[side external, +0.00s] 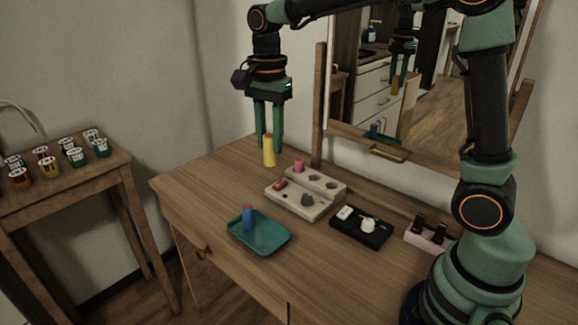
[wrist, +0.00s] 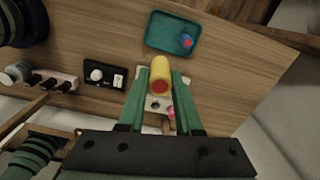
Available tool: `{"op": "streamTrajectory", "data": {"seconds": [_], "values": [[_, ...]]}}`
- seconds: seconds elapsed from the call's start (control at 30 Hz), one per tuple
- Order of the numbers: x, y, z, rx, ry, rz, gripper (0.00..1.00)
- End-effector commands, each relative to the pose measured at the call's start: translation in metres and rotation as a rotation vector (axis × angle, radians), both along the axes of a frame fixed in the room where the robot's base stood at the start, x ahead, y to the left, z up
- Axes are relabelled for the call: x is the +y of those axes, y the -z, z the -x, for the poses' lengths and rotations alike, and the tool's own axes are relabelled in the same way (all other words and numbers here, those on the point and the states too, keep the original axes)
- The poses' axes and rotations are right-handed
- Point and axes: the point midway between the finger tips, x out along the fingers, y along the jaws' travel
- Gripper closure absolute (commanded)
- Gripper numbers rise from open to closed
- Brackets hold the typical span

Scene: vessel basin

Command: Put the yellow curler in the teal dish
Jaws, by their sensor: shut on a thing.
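The yellow curler (side external: 269,151) is held upright between the green fingers of my gripper (side external: 268,138), above the table. In the wrist view the yellow curler (wrist: 160,72), with a red end, sits between the two fingertips of my gripper (wrist: 160,78). The teal dish (side external: 268,239) lies on the table, lower and nearer the front edge than the curler. A blue curler with a reddish top (side external: 248,217) stands in the dish. The teal dish also shows at the top of the wrist view (wrist: 163,40), apart from the held curler.
A pale holder (side external: 312,207) with a pink curler (side external: 299,165) and other items stands near the mirror (side external: 400,80). A black tray (side external: 365,238) and a pale pink stand (side external: 425,240) are to its right. A side table with several small jars (side external: 72,155) is at left.

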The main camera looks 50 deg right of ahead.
Motion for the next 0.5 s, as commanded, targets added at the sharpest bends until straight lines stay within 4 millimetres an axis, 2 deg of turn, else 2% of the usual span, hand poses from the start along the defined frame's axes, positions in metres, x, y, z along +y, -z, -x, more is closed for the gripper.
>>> {"op": "streamTrajectory", "data": {"seconds": [0.03, 0.1, 0.23, 0.5], "values": [[0.01, 0.0, 0.002, -0.001, -0.003, 0.0, 1.0], [0.018, 0.002, 0.004, 0.0, 0.0, 0.0, 1.0], [0.023, 0.015, 0.005, 0.003, 0.003, 0.001, 1.0], [0.022, 0.079, 0.006, 0.007, 0.004, 0.001, 1.0]]}}
